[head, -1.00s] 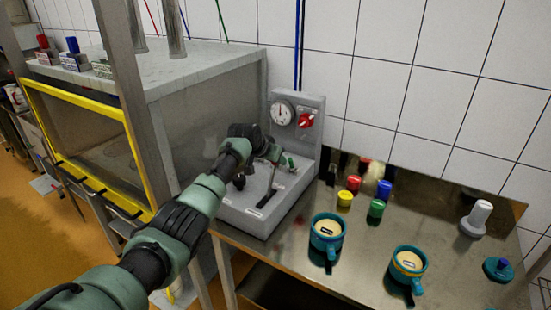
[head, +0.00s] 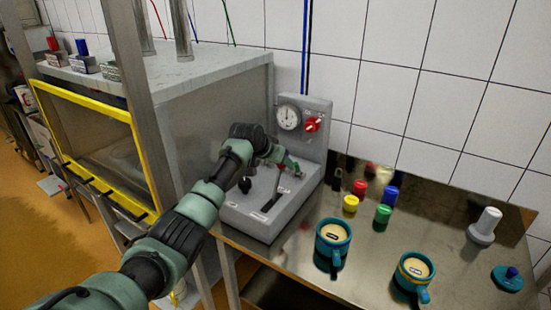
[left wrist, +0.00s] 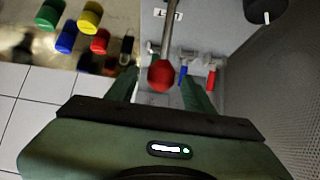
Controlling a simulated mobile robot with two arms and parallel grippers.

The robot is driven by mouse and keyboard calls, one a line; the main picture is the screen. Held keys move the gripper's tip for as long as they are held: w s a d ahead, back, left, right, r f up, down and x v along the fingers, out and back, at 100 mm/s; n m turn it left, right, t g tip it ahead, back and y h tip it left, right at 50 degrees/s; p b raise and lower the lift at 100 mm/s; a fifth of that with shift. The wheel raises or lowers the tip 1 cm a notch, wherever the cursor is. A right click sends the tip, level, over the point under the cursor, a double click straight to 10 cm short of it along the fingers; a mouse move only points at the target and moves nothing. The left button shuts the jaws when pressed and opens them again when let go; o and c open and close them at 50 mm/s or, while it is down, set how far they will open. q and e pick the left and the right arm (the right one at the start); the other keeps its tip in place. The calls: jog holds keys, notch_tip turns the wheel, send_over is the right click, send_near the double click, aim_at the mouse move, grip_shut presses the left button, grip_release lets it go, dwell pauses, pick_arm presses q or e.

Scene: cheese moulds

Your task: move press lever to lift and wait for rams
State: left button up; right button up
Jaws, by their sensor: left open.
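The lever is a thin metal rod (head: 275,187) rising from a slot in the grey control box (head: 238,218). In the left wrist view its red ball knob (left wrist: 161,74) lies between the fingers of my left gripper (head: 287,165). The gripper is open; whether a finger touches the knob I cannot tell. The knob is hidden by my gripper in the head view. Two metal cylinders (head: 181,32), possibly the rams, stand above the large grey cabinet (head: 215,62); their lower ends meet its top. My right gripper is not in view.
A gauge (head: 289,117) and a red rotary knob (head: 312,125) sit on the box's back panel. A steel table (head: 362,250) to the right holds coloured caps and two teal cups (head: 333,240). A tiled wall stands behind. A yellow-framed opening (head: 90,112) is at left.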

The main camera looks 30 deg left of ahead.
pick_arm(q)
jog(key=shift+b+v, duration=0.55)
jog(key=shift+v, duration=2)
